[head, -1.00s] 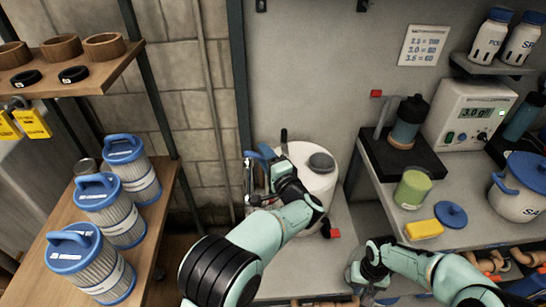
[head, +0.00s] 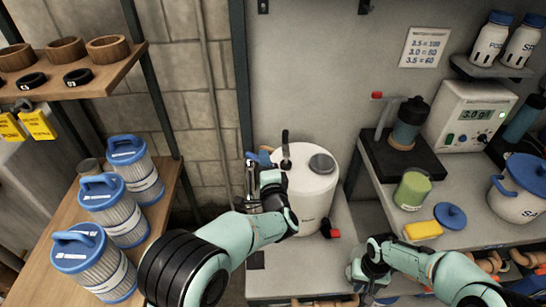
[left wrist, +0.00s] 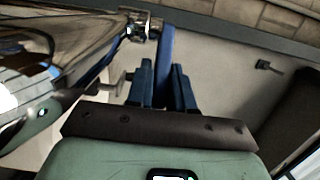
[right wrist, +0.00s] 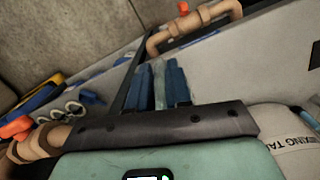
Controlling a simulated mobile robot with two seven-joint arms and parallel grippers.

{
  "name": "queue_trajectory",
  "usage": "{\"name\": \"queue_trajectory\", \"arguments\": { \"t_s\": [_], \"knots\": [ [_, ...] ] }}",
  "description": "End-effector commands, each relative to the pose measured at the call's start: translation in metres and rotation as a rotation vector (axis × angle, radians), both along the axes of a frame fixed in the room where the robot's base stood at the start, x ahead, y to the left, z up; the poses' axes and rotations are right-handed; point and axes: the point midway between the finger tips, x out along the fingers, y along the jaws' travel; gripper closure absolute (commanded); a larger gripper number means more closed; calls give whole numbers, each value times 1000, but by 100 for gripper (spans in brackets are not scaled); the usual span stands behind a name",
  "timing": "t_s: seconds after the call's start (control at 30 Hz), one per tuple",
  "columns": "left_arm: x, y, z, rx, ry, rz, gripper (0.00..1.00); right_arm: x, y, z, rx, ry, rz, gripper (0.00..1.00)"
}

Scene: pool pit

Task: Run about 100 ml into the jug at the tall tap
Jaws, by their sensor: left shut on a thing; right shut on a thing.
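The tall chrome tap (head: 249,180) stands left of the white tank, with a blue lever (head: 262,156) at its top. My left gripper (head: 268,172) is at that lever; in the left wrist view its blue fingers (left wrist: 163,85) are shut on the blue lever (left wrist: 166,50), near a chrome fitting (left wrist: 145,25). My right gripper (head: 358,274) is low at the front, right of the tank. In the right wrist view its fingers (right wrist: 160,85) are shut on a narrow pale thing that I cannot identify. I cannot make out the jug for sure.
A white tank (head: 316,190) with a grey cap stands right of the tap. Filter cartridges (head: 127,212) stand on the left wooden bench. The right bench holds a green-filled beaker (head: 412,190), a yellow sponge (head: 423,229) and a meter (head: 468,112).

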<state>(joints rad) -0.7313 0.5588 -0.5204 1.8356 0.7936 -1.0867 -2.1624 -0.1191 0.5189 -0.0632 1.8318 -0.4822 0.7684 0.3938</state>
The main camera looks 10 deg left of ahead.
Motion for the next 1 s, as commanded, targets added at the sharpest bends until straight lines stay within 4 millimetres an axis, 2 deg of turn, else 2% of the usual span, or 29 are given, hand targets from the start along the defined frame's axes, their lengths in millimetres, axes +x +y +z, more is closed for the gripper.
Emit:
{"name": "queue_trajectory", "arguments": {
  "t_s": [0.2, 0.57, 0.6, 0.63, 0.67, 1.0],
  "knots": [
    [-6, 4, 2, -2, -6, -110, 100, 0, 0, -1, 0, 0, 0, 100],
    [-6, 3, 2, -2, -5, -127, 100, 0, 0, -1, 0, 0, 0, 100],
    [-6, 3, 2, -2, -5, -127, 72, 0, 0, -1, 0, 0, 0, 100],
    [-6, 3, 2, -2, -5, -127, 62, 0, 0, -1, 0, 0, 0, 100],
    [-6, 3, 2, -2, -5, -127, 57, 0, 0, -1, 0, 0, 0, 100],
    [-9, 2, 0, -2, -2, -128, 57, 0, 0, -2, 0, 0, 0, 100]
  ]
}}
